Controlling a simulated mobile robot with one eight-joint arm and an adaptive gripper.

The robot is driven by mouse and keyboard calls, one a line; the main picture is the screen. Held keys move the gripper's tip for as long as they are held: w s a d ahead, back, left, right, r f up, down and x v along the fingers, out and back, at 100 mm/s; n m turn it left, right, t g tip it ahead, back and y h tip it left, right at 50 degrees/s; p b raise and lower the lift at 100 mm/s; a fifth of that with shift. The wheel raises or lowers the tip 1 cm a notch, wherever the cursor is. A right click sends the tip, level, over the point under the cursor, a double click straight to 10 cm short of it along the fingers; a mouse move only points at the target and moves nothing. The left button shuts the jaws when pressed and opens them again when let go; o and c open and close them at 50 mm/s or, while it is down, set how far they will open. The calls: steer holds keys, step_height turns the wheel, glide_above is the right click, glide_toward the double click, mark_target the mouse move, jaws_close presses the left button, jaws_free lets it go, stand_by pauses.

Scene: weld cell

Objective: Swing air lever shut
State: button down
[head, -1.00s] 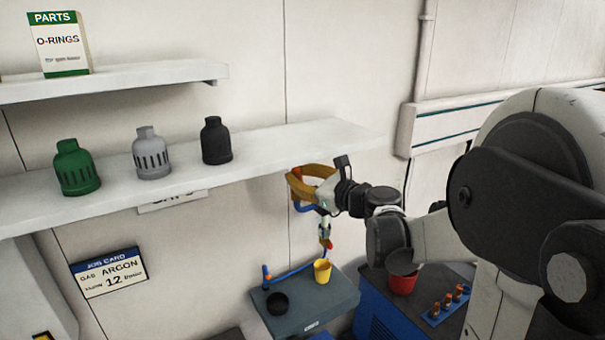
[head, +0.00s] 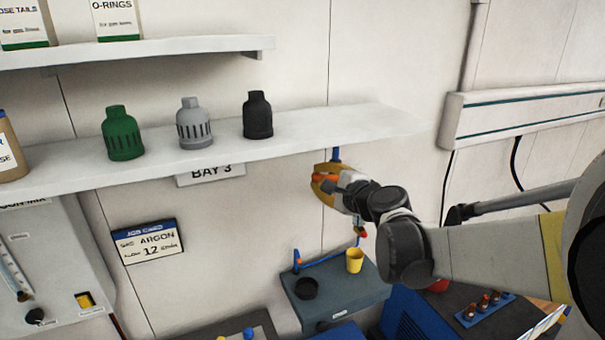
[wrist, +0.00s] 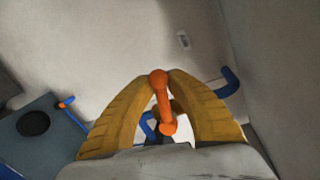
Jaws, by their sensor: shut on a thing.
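The air lever is an orange bar with rounded ends (wrist: 164,103), running between the two yellow fingers of my gripper (wrist: 160,80) in the wrist view. The fingers are closed on it at its far end. In the head view my gripper (head: 322,185) is below the right part of the shelf, with a bit of the orange lever (head: 327,179) showing at its fingers. Blue pipe (wrist: 229,82) shows beside the right finger in the wrist view, and above the gripper in the head view (head: 336,153). The fingers hide part of the lever and pipe.
The white shelf (head: 380,121) above holds green, grey and black caps. Below, a grey ledge (head: 345,300) carries a yellow cup (head: 355,260) and a black round dish (head: 306,288). A job card (head: 147,242) hangs on the wall at left.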

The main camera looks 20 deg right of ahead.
steer(key=shift+a+f+n+h+b, duration=0.2)
steer(key=shift+f+n+h+b, duration=0.35)
steer(key=shift+f+n, duration=0.7)
steer(key=shift+r+n, duration=0.15)
steer(key=shift+n, duration=0.1)
steer(key=c, duration=1.4)
jaws_free()
steer(key=shift+s, duration=0.1)
steer(key=s+r, duration=0.2)
steer(key=s, duration=0.9)
steer(key=shift+s+d+r, duration=0.15)
steer(key=shift+s+r, duration=0.05)
steer(key=shift+s, duration=0.15)
